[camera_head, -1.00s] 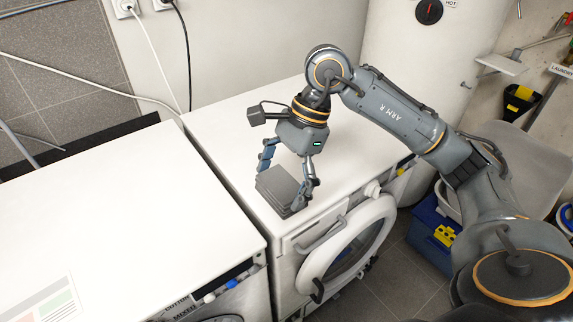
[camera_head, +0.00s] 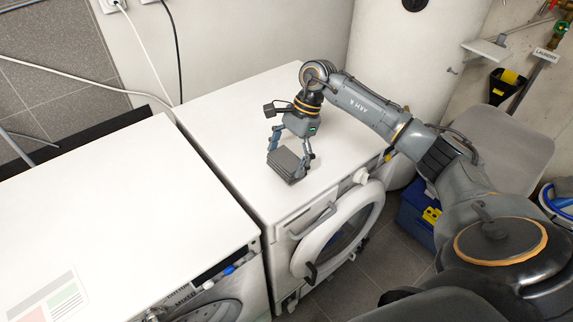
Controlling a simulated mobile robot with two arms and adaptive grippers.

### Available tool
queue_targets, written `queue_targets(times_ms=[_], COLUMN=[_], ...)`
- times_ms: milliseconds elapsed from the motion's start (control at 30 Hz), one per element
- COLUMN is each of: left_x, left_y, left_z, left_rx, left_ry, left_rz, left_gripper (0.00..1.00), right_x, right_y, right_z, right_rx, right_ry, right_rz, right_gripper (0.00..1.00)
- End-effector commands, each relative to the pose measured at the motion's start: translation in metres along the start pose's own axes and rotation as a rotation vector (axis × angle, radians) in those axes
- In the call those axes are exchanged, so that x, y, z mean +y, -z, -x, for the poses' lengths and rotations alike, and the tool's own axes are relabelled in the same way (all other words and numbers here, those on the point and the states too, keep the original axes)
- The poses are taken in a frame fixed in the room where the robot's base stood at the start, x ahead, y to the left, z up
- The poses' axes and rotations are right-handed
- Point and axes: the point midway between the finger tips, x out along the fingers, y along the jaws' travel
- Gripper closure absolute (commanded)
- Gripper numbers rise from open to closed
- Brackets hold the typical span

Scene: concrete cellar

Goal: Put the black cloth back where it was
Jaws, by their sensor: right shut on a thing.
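The black cloth (camera_head: 285,164) is a dark grey folded stack. My left gripper is not in view.
A second white machine (camera_head: 110,225) stands at the left, with a printed sheet (camera_head: 52,298) on it. A white tank (camera_head: 400,70) is behind. Both machine tops have wide clear areas.

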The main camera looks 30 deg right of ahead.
Motion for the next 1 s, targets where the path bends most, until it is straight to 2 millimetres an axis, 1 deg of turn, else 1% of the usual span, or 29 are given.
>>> queue_targets(times_ms=[67, 233, 567, 600, 1000], left_x=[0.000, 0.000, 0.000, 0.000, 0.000], left_y=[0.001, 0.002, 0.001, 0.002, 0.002], left_z=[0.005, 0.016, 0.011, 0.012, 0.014], left_rx=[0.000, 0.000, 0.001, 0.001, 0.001], left_ry=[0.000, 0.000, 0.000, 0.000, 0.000], left_rz=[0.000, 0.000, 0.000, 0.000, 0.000], left_gripper=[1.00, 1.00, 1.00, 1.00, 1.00], right_x=[-0.001, 0.000, -0.001, -0.001, -0.001], right_y=[0.005, 0.013, 0.016, 0.016, 0.015], right_z=[-0.006, -0.027, -0.033, -0.032, -0.029], right_rx=[0.000, -0.001, 0.001, 0.001, 0.001], right_ry=[-0.004, -0.004, 0.000, 0.000, 0.000], right_rz=[-0.003, -0.002, -0.001, -0.001, -0.001], right_gripper=[0.32, 0.32, 0.32, 0.01, 0.00])
